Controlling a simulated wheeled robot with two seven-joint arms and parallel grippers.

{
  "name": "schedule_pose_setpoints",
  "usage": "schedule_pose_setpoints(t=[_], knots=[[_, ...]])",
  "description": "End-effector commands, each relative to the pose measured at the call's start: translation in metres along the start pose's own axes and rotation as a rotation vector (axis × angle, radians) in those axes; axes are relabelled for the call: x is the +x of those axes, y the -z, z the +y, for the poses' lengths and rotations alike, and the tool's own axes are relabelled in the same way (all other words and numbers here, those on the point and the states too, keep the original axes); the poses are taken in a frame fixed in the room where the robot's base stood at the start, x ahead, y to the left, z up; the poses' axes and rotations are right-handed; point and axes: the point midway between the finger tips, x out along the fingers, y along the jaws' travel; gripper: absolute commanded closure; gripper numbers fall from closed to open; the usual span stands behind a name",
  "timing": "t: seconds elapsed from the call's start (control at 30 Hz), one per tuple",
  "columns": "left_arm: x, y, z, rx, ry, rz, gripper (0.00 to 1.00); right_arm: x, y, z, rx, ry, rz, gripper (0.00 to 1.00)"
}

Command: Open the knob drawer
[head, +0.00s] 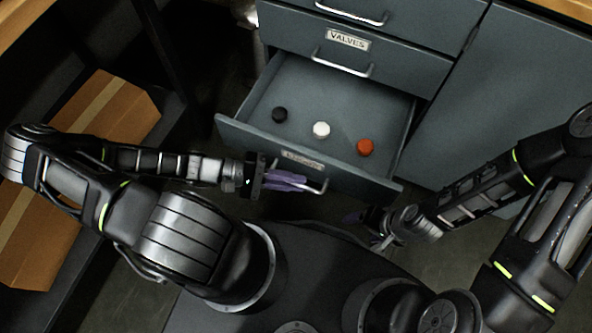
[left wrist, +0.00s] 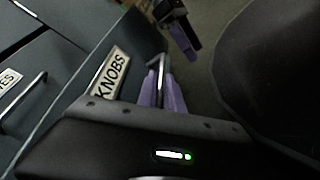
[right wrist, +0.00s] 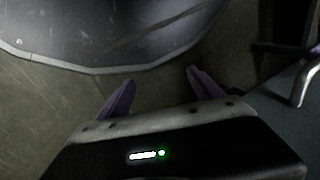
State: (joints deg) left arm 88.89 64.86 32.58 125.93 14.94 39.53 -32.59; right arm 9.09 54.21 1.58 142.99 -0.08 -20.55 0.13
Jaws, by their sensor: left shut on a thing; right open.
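The knob drawer (head: 256,137) is pulled out of the grey cabinet, with its inside showing in the head view. A black knob (head: 279,114), a white knob (head: 321,129) and an orange-red knob (head: 365,147) stand apart on its floor. My left gripper (head: 300,183) is shut on the drawer's bar handle (head: 318,187). In the left wrist view the purple fingers (left wrist: 163,92) close around the handle, beside the KNOBS label (left wrist: 112,74). My right gripper (head: 362,226) is open and empty, right of and below the drawer front; its spread fingers show in the right wrist view (right wrist: 158,92).
The VALVES drawer (head: 390,58) above is shut. A plain cabinet panel (head: 510,90) stands to the right. Cardboard boxes (head: 110,115) sit on a dark shelf at the left. My base is close in front of the drawer, with a little floor between.

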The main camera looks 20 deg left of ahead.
Motion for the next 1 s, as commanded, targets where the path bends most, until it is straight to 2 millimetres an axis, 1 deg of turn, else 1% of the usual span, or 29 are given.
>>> schedule_pose_setpoints(t=[0.47, 0.5, 0.77, 1.0], knots=[[-0.0013, -0.0021, -0.0022, 0.000, 0.000, 0.000, 1.00, -0.0024, 0.0001, -0.0010, 0.000, 0.000, 0.000, 0.25], [-0.0013, -0.0021, -0.0022, 0.000, 0.000, 0.000, 0.88, -0.0024, 0.0001, -0.0010, 0.000, 0.000, 0.000, 0.25], [-0.0012, -0.0021, -0.0020, 0.000, 0.000, 0.000, 0.67, -0.0024, 0.0002, -0.0009, 0.000, 0.000, 0.000, 0.25], [-0.0016, -0.0021, -0.0017, 0.000, 0.000, 0.000, 0.67, -0.0026, 0.0002, -0.0010, 0.000, 0.000, 0.000, 0.25]])
